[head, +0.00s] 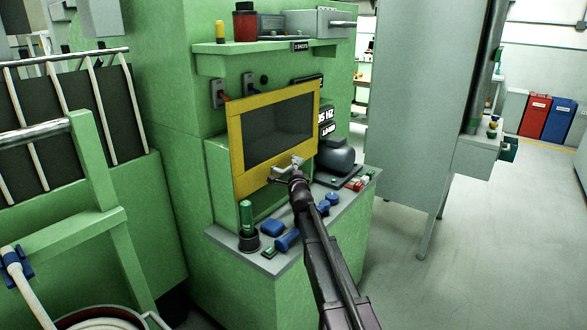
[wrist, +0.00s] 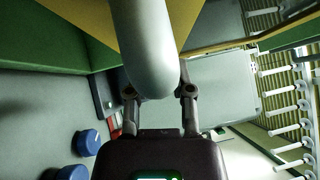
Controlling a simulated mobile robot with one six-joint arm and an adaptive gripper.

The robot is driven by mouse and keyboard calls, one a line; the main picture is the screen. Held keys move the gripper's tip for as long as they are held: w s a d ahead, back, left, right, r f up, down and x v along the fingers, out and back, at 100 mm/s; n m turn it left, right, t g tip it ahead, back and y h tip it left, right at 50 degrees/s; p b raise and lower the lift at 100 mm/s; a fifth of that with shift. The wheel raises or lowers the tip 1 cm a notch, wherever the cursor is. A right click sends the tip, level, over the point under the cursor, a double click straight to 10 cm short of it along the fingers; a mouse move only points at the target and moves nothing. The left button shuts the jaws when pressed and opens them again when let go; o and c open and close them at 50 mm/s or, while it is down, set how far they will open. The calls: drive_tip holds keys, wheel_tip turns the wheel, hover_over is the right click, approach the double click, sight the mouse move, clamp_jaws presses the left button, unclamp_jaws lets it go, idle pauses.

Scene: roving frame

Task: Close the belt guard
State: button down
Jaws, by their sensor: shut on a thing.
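The belt guard (head: 236,150) is a yellow frame around a dark window, on the front of a green housing above a grey bench top. It stands forward of the housing, and green interior shows below its lower edge. A pale handle (head: 281,170) sits at its lower edge. My gripper (head: 298,178) is at this handle. In the wrist view the handle is a thick grey bar (wrist: 150,45) between the two fingers of my gripper (wrist: 160,100), which is shut on it. The yellow frame (wrist: 85,15) shows behind. The hinge is not clear.
Blue knobs (head: 272,228), a green-topped cylinder (head: 247,222) and a grey motor (head: 336,155) stand on the bench top (head: 230,238). A shelf (head: 265,47) with cans and boxes is above the guard. A grey cabinet (head: 415,100) stands right; floor between is clear.

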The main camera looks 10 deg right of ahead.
wheel_tip(320, 180, down, 6)
drive_tip(key=b, duration=0.5)
drive_tip(key=shift+c, duration=2.4)
unclamp_jaws()
